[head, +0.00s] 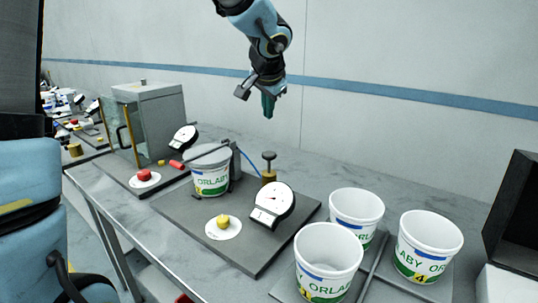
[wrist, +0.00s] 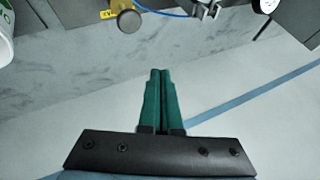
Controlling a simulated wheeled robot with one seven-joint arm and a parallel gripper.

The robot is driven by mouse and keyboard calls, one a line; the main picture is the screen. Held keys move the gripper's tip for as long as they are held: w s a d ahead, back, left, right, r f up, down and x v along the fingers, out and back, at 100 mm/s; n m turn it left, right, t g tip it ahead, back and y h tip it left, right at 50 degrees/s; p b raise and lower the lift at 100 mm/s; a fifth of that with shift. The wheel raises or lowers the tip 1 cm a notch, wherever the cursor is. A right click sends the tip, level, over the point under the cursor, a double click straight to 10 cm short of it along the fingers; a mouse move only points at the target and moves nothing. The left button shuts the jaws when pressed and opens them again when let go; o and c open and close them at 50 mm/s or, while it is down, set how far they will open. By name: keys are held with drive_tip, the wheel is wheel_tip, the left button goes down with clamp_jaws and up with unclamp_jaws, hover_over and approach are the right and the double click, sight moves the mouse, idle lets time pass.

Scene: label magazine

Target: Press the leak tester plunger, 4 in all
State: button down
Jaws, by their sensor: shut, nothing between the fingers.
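The leak tester stands on a dark base plate (head: 255,255) on the bench. Its plunger (head: 269,165) is a brass cylinder with a dark round knob on a short stem, standing up behind the dial gauge (head: 273,203). A white tub (head: 210,182) with a green label sits in the tester, left of the plunger. My gripper (head: 268,108) is above and behind the plunger, clear of it, its green fingers together and empty. In the wrist view the closed fingers (wrist: 160,72) point toward the plunger (wrist: 129,20), seen from above near the top edge.
Three open white tubs (head: 428,235) stand on a dark tray at right. A yellow button (head: 223,221) is at the plate's front. A grey cabinet (head: 160,120), a red button (head: 144,174) and another gauge (head: 184,138) are at left. A wall (head: 420,60) runs behind the bench.

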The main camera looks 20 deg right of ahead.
drive_tip(key=b, duration=0.6)
hover_over(268, 155)
drive_tip(key=f, duration=0.7)
drive_tip(key=shift+w+d+f, duration=0.1)
drive_tip(key=shift+w+f, duration=0.1)
drive_tip(key=shift+f, duration=0.15)
drive_tip(key=shift+f+b, duration=0.4)
drive_tip(key=shift+b, duration=0.1)
drive_tip(key=shift+f, duration=0.1)
idle(0.5)
drive_tip(key=shift+f+b, duration=0.3)
drive_tip(key=shift+b, duration=0.3)
drive_tip(key=shift+f+b, duration=1.95)
drive_tip(key=shift+b, duration=0.05)
idle(1.6)
drive_tip(key=shift+r, duration=0.1)
drive_tip(key=shift+r+p, duration=1.8)
drive_tip(key=shift+r, duration=0.45)
